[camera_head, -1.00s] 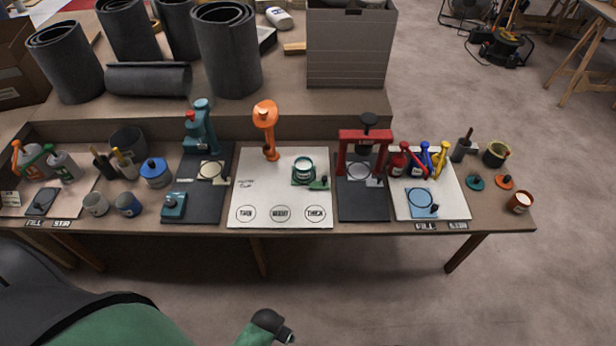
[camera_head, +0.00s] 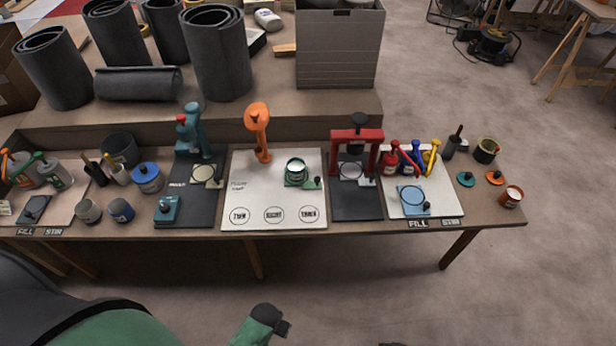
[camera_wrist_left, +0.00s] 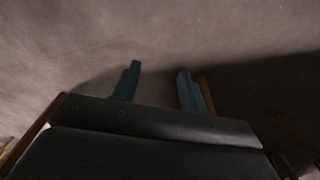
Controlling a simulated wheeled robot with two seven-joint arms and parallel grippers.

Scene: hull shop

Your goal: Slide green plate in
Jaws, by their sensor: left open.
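The green plate (camera_head: 311,184), a small flat piece with a dark knob, sits at the lower right of a green ring-shaped fixture (camera_head: 296,171) on the white board (camera_head: 265,195). How far it is under the fixture is too small to tell. In the left wrist view my left gripper (camera_wrist_left: 158,72) is open and empty, its two fingers apart above bare floor. It is away from the plate. In the head view, a green arm link of mine with a dark end shows at the bottom, in front of the bench. My right gripper is not in view.
An orange clamp-like tool (camera_head: 259,133) stands behind the fixture on the white board. A red press frame (camera_head: 355,139) stands to the right, a teal press (camera_head: 194,132) to the left. Round printed labels lie along the board's front. The floor before the bench is clear.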

